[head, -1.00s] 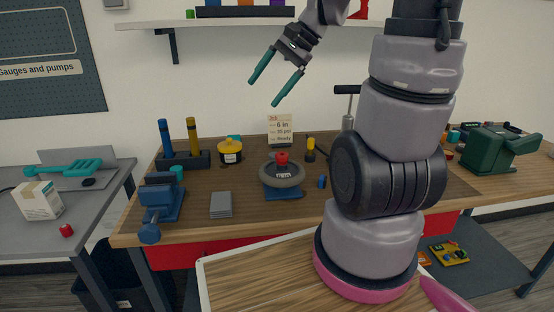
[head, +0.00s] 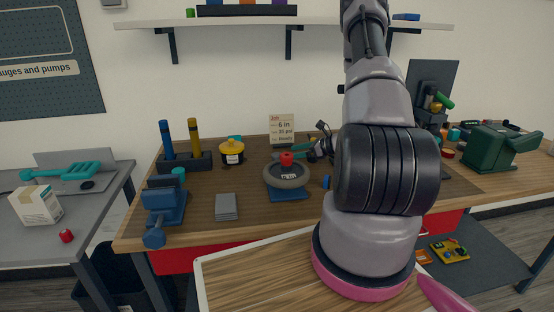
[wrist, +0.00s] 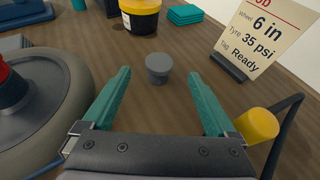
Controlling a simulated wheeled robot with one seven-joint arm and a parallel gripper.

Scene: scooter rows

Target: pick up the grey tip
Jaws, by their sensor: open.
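The grey tip (wrist: 159,67) is a small, short grey cylinder with a wider top, standing on the brown bench top in the wrist view. My gripper (wrist: 159,76) is open, with its two teal fingers apart. In the wrist view the grey tip appears between and just beyond the fingertips, with clear gaps on both sides. Nothing is held. In the head view my gripper (head: 303,151) is low over the bench, behind and right of the small wheel (head: 287,177), and partly hidden by my arm.
The wheel with its red knob (wrist: 12,88) is close to the left finger. A yellow-topped thing (wrist: 257,125) stands close to the right finger. A job card (wrist: 262,38) stands behind right. A yellow tub (wrist: 140,18) and teal pads (wrist: 185,14) are farther back.

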